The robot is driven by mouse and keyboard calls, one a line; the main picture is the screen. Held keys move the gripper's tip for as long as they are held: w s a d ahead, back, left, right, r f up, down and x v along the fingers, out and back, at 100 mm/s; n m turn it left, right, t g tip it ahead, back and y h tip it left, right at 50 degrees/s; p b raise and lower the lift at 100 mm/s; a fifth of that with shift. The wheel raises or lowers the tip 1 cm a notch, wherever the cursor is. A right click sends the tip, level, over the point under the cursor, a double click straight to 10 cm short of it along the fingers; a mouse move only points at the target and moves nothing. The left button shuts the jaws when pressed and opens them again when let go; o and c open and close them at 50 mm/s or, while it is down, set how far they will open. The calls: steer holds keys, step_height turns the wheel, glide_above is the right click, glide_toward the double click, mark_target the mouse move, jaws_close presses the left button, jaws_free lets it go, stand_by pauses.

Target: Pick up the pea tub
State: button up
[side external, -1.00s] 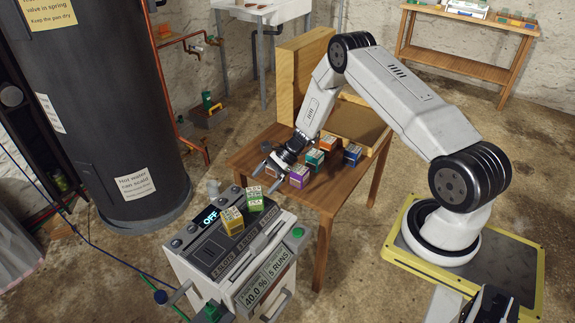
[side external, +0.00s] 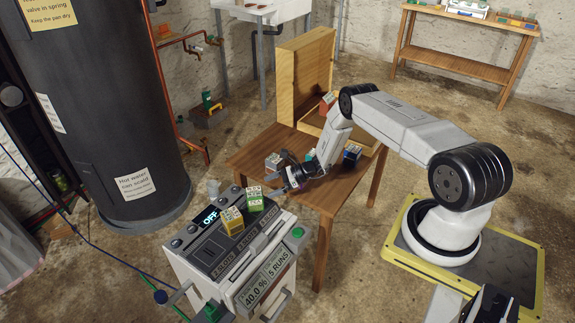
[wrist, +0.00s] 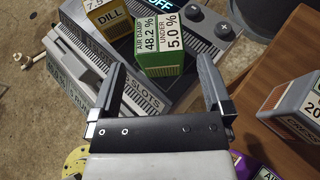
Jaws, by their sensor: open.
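The green tub (side external: 254,201), which appears to be the pea tub, stands upright on top of the grey machine beside a yellow tub. In the wrist view the green tub (wrist: 162,45) shows white labels on its top and lies beyond the fingertips, roughly between them. My gripper (side external: 278,186) is open and empty, to the upper right of the green tub in the side view and apart from it. In the wrist view both fingers of my gripper (wrist: 162,80) are spread with nothing between them.
The yellow tub, labelled DILL (wrist: 106,18), stands close left of the green one on the machine (side external: 205,255). The wooden table (side external: 338,195) holds several other tubs, including a grey one (wrist: 285,112). A tall wooden panel (side external: 305,78) stands at the table's back.

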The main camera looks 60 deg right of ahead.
mark_target(257, 192)
steer(key=shift+x, duration=0.85)
steer(key=shift+x, duration=2.6)
steer(key=c, duration=1.1)
steer(key=shift+r, duration=0.15)
